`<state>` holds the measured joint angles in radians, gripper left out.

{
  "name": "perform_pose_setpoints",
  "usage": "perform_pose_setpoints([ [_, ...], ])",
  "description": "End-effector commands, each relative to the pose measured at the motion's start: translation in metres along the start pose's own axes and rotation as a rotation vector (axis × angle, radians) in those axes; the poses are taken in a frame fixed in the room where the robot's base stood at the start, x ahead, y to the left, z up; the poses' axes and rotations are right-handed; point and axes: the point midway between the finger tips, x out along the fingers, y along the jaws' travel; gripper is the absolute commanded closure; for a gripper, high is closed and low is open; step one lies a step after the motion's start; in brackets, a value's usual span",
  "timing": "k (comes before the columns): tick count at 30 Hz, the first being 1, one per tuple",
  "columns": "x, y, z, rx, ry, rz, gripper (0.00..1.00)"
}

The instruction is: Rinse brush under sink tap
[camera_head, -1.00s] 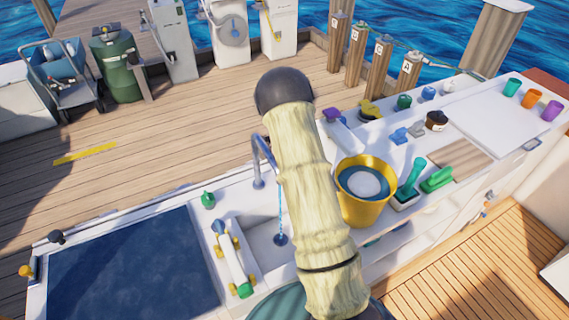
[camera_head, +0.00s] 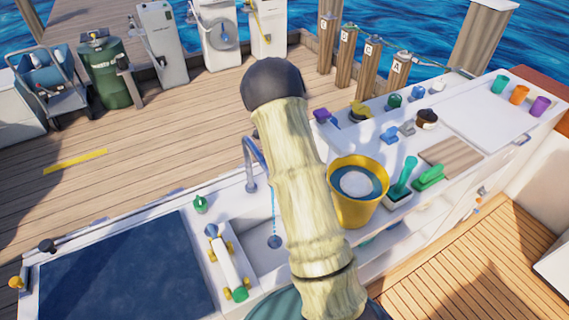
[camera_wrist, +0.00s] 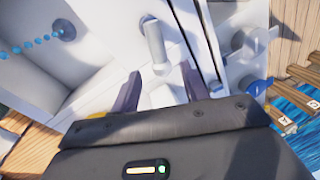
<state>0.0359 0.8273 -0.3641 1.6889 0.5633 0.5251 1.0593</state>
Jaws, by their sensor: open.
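The metal tap (camera_head: 250,165) arches over the white sink (camera_head: 258,262) in the head view, and a thin blue dotted stream (camera_head: 273,210) runs to the drain (camera_head: 274,242). The drain also shows in the wrist view (camera_wrist: 62,30). A green upright brush-like tool (camera_head: 405,175) stands in a white holder, and a green brush-like block (camera_head: 430,178) lies beside it; I cannot tell which is the task's brush. My gripper (camera_wrist: 160,87) is open, its dark fingers apart over white surfaces, with no brush between them. It is hidden in the head view.
My pale arm blocks the middle of the head view. A yellow bucket (camera_head: 358,205) stands right of it. A white rack with yellow ends (camera_head: 229,262) lies left of the drain. In the wrist view, a pale cylinder (camera_wrist: 155,40) lies beyond the fingers.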

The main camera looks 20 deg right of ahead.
Motion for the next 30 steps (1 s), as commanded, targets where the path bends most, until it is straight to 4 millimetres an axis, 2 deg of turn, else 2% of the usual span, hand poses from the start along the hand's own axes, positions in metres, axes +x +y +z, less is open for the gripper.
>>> perform_pose_setpoints([
  [1, -0.011, -0.001, 0.0, 0.0, 0.0, -0.004, 0.55],
  [12, -0.086, -0.001, 0.0, 0.001, 0.001, -0.005, 0.55],
  [18, -0.117, 0.0, -0.001, 0.001, 0.002, -0.003, 0.55],
  [22, -0.125, 0.0, -0.001, 0.003, 0.003, -0.001, 0.55],
  [30, -0.126, 0.0, -0.001, 0.003, 0.003, 0.0, 0.55],
])
